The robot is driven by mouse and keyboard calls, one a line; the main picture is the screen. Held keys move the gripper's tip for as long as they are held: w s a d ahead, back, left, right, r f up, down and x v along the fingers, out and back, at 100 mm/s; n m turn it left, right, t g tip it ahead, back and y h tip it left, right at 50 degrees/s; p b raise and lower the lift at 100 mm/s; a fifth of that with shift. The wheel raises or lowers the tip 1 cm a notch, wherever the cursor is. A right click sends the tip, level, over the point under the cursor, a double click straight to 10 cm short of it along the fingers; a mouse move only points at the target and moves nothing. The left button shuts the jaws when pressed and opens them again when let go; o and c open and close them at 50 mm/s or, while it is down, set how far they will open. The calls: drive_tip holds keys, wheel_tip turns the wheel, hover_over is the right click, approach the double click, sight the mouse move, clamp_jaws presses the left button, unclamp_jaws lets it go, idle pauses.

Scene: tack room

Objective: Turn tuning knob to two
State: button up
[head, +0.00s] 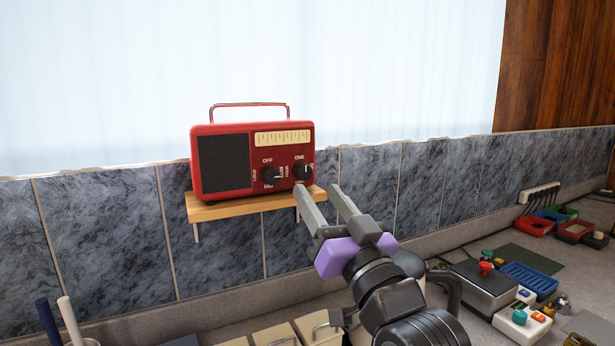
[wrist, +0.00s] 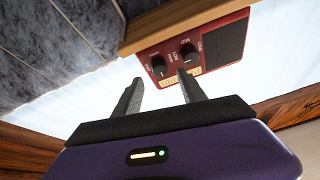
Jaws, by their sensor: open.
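A red radio (head: 222,128) with a carry handle stands on a small wooden shelf (head: 243,206) on the tiled wall. Its front has two black knobs. The tuning knob (head: 301,171) is the right one, with "ONE" printed above it; its other labels and pointer are too small to read surely. The left knob (head: 269,175) has "OFF" above it. My gripper (head: 318,190) is open and empty, just below and right of the tuning knob in the head view. The wrist view shows the radio upside down, the tuning knob (wrist: 158,66) appearing between and beyond my fingertips (wrist: 158,77).
A counter runs below the wall. Beige bins (head: 275,335) stand under my arm. At right lie a grey box with a red button (head: 486,268), a blue tray (head: 529,281) and several small items. The space before the radio's left side is clear.

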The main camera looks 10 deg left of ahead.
sight(306, 175)
drive_tip(key=p+x, duration=0.1)
drive_tip(key=x, duration=0.4)
clamp_jaws()
